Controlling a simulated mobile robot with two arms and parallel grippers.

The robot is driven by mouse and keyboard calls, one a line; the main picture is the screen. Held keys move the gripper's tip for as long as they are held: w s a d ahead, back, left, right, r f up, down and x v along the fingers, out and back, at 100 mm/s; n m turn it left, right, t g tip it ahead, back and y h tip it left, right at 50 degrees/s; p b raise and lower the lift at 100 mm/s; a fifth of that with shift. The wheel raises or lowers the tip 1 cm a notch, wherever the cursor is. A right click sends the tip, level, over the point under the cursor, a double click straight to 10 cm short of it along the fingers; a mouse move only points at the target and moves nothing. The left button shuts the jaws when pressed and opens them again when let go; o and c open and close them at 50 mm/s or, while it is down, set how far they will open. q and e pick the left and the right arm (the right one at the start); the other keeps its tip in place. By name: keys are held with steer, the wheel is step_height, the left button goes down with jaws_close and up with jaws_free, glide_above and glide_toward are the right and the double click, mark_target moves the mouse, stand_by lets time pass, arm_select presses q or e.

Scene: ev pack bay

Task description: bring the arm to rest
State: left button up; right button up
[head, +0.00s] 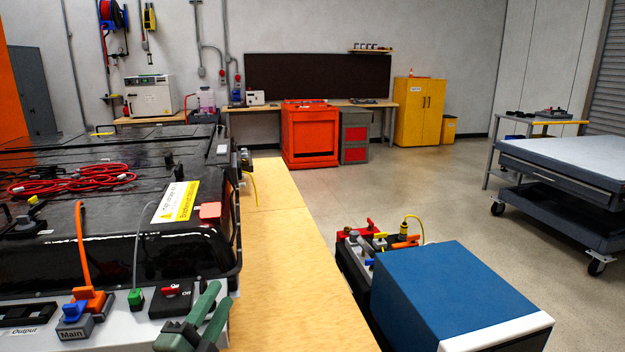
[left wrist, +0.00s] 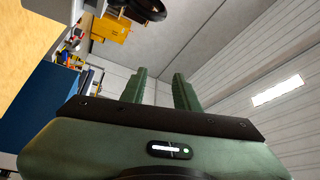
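My left gripper (head: 216,297) has green fingers and shows at the bottom of the head view, in front of the battery pack's grey front panel near the red off switch (head: 171,297). In the left wrist view the two fingers of the left gripper (left wrist: 159,84) stand apart with nothing between them, so it is open and empty. The rest of the left arm is out of the head view. My right gripper is in neither view.
The black battery pack (head: 120,245), with red cables (head: 75,180) on top, fills the left. A blue box (head: 450,285) stands at right, by a connector unit (head: 372,243).

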arm_select(q)
steer(key=s+a+f+n+g+y, duration=0.25)
steer(key=s+f+n+g, duration=0.2)
steer(key=f, duration=0.35)
steer(key=s+a+f+n+g+y, duration=0.25)
steer(key=s+f+n, duration=0.35)
steer(key=f, duration=0.3)
steer(key=s+d+f+n+g, duration=0.15)
steer(key=s+f+g, duration=0.35)
steer(key=s, duration=0.5)
steer(key=s+d+f+n+g, duration=0.1)
steer(key=s+f+n+g, duration=0.3)
steer(key=s, duration=0.6)
step_height(320, 180, down, 30)
steer(key=s+m+g, duration=0.1)
steer(key=s+g, duration=0.1)
steer(key=s, duration=0.1)
steer(key=s+a+f, duration=0.3)
steer(key=s+f, duration=1)
steer(key=s, duration=0.2)
steer(key=shift+s+a+f+g, duration=0.2)
steer(key=shift+f+g, duration=0.1)
steer(key=shift+f, duration=0.05)
